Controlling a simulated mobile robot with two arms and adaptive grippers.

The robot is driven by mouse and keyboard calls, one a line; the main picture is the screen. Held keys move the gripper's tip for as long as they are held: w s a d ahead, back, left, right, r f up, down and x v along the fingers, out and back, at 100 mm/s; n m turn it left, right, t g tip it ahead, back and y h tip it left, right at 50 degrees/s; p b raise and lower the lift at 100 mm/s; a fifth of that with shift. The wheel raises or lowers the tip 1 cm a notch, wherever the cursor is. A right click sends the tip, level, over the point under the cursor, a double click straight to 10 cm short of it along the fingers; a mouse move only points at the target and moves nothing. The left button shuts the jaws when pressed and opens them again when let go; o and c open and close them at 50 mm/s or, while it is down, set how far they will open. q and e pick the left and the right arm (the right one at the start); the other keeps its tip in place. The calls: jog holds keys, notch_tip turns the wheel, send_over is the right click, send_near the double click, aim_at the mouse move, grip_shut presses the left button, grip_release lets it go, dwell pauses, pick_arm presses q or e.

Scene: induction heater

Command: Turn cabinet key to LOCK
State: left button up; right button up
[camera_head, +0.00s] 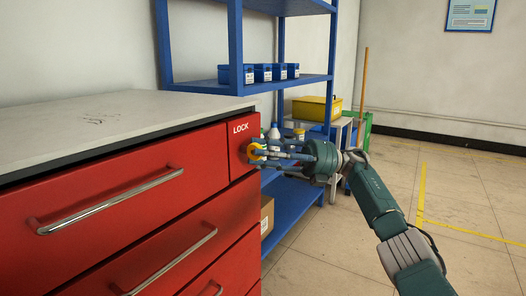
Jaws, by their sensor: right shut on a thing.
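A red cabinet (125,206) with a pale worktop stands at the left. A white LOCK label (240,128) is on its right front panel. Just below the label, a yellow-orange key (254,151) sits at the panel. My right gripper (262,153) is shut on the key, with its fingers reaching in from the right. The fingers partly cover the key, and I cannot tell which way it is turned. My left gripper is not in view.
Long metal drawer handles (112,203) stick out from the cabinet front. A blue shelf rack (205,88) with blue bins and bottles stands right behind the cabinet. A yellow box (316,108) sits farther back. The floor at the right is open.

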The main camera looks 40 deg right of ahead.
jog(key=o, duration=1.1)
jog(key=shift+w, duration=0.1)
jog(key=shift+v, duration=3.65)
jog(key=shift+f, duration=0.15)
